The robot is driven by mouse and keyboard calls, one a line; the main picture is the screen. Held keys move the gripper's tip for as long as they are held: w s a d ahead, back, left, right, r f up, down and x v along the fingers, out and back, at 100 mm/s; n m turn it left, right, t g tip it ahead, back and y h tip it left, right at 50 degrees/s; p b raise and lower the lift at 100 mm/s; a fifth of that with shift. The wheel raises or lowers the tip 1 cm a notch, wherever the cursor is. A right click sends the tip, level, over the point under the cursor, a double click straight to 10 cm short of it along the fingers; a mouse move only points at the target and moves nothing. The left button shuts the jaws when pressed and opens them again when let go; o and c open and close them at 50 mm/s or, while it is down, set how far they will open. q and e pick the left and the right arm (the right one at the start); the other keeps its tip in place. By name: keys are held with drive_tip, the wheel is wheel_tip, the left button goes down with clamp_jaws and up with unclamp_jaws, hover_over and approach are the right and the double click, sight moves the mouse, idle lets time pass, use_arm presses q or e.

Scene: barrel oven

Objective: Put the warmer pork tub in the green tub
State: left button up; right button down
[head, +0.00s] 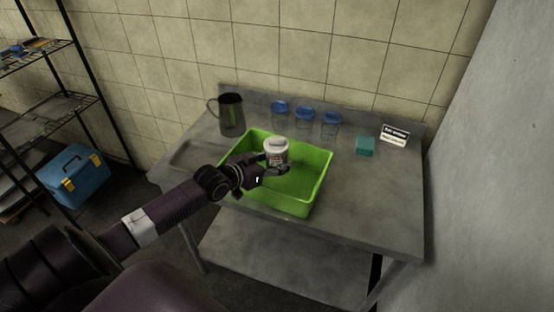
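The green tub (320,172) stands on the metal table, open at the top. A small white tub with a label and pale lid (277,147), which looks like the pork tub, is upright at my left gripper (274,164). The gripper is over the left part of the green tub, with its fingers around the lower part of the white tub. They appear shut on it. Whether the white tub touches the green tub's floor cannot be told. My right gripper does not show.
A metal jug (231,116) stands behind the green tub. Several blue-lidded containers (304,120) line the back. A teal block (364,146) and a small sign (395,136) stand at the right. The metal table (375,205) is clear at front right. A blue box (75,176) sits by the shelf.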

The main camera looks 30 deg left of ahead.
use_arm(q)
drive_tip(key=o, duration=1.6)
drive_tip(key=shift+r, duration=0.1)
drive_tip(key=shift+r, duration=0.25)
drive_tip(key=shift+r+p, duration=0.45)
drive_tip(key=shift+b+v, duration=0.55)
drive_tip(key=shift+v, duration=5.45)
drive_tip(key=shift+s+f, duration=0.1)
drive_tip(key=shift+f, duration=0.15)
